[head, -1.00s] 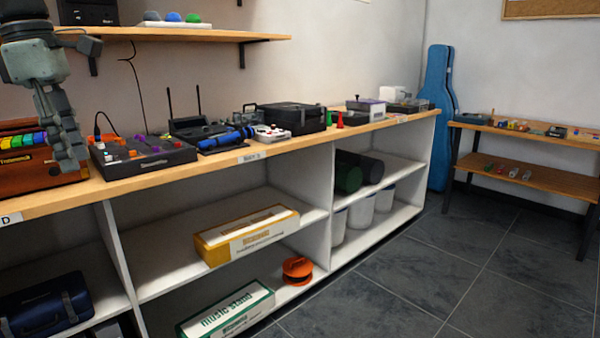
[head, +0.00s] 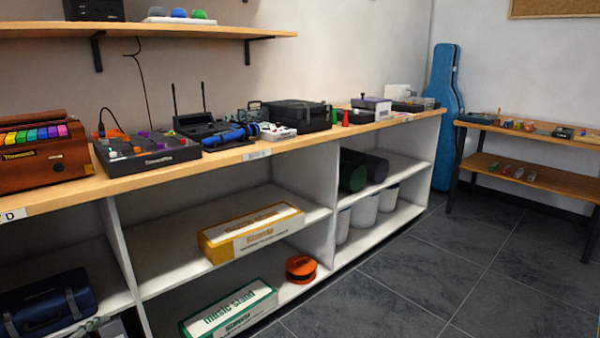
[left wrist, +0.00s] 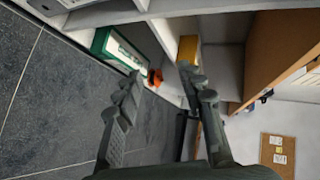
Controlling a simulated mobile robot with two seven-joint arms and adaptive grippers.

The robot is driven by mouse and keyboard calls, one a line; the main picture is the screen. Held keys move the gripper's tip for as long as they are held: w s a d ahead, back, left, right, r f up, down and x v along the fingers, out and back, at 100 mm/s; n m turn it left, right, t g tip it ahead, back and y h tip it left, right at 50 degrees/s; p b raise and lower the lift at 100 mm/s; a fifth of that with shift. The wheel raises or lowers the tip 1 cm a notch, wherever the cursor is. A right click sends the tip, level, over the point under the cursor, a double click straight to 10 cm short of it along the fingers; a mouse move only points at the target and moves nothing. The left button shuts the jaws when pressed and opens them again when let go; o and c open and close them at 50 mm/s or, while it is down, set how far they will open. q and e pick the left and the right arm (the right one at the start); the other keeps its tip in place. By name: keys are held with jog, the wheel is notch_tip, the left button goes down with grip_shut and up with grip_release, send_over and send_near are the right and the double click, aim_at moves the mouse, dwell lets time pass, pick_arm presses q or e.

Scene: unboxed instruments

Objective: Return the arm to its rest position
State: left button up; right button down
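My left gripper (left wrist: 160,95) shows in the left wrist view with its two fingers spread apart and nothing between them. It hangs in free space in front of the shelf unit. Beyond the fingers are the green and white music stand box (left wrist: 118,48), an orange round object (left wrist: 155,78) and the yellow box (left wrist: 188,48). In the head view neither of my grippers nor arms shows. My right gripper is in no view.
A wooden counter (head: 225,160) runs along the wall above white shelves, with a wooden colored-key instrument (head: 42,160) and a dark control box (head: 148,153) on it. A wall shelf (head: 200,31) is above. A blue case (head: 446,125) stands in the corner. The tiled floor (head: 430,270) is clear.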

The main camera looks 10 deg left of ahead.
pick_arm(q)
jog(key=s+d+f+n+g, duration=0.25)
jog(key=s+d+f, duration=0.2)
jog(key=f, duration=0.25)
jog(key=s+d+f+n+g+y, duration=0.1)
jog(key=s+d+f+n+g, duration=0.1)
jog(key=s+d+f+n, duration=0.25)
jog(key=s+d+f+n+g, duration=0.25)
jog(key=s+f, duration=0.25)
jog(key=f, duration=0.4)
jog(key=s+d+f+n+g, duration=0.1)
jog(key=s+d+f, duration=0.1)
jog(key=d, duration=0.3)
jog(key=s+d+f+n+g+h, duration=0.1)
jog(key=s+d+f, duration=0.2)
jog(key=s+d, duration=0.2)
jog(key=s+d+f+n+g+h, duration=0.1)
jog(key=s+d+f+g, duration=0.1)
jog(key=s+d, duration=0.2)
jog(key=d, duration=0.2)
jog(key=shift+d+f+n, duration=0.35)
jog(key=shift+d, duration=0.05)
jog(key=shift+a, duration=0.1)
